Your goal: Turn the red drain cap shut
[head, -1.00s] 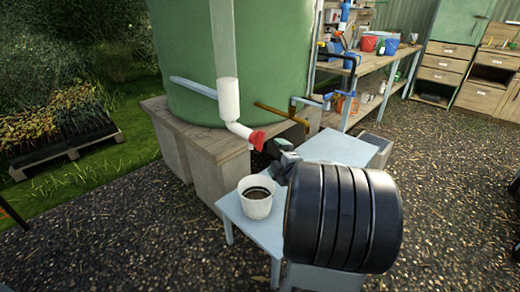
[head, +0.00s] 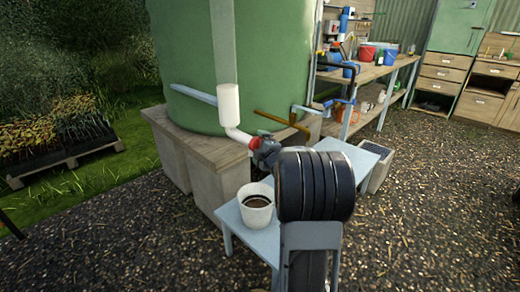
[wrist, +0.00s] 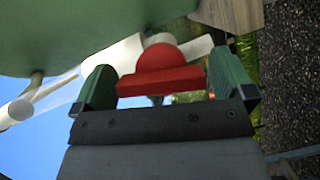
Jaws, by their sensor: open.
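The red drain cap (head: 256,142) sits at the lower end of a white elbow pipe (head: 238,133) below a white cylinder on the green tank. My gripper (head: 263,147) is right at the cap, partly hidden by my own arm in the head view. In the wrist view the red cap (wrist: 162,70), with its wide bar, lies between the two green fingers of my gripper (wrist: 166,86). The fingers are open, with a small gap at each side of the bar. I cannot tell whether the bar touches the dark palm.
A white bucket (head: 256,205) with dark contents stands on a pale blue bench (head: 228,216) below the cap. The tank (head: 272,70) rests on a wooden-topped base (head: 205,147). A brown pipe (head: 283,117) comes out to the right. Open gravel (head: 110,235) lies at left.

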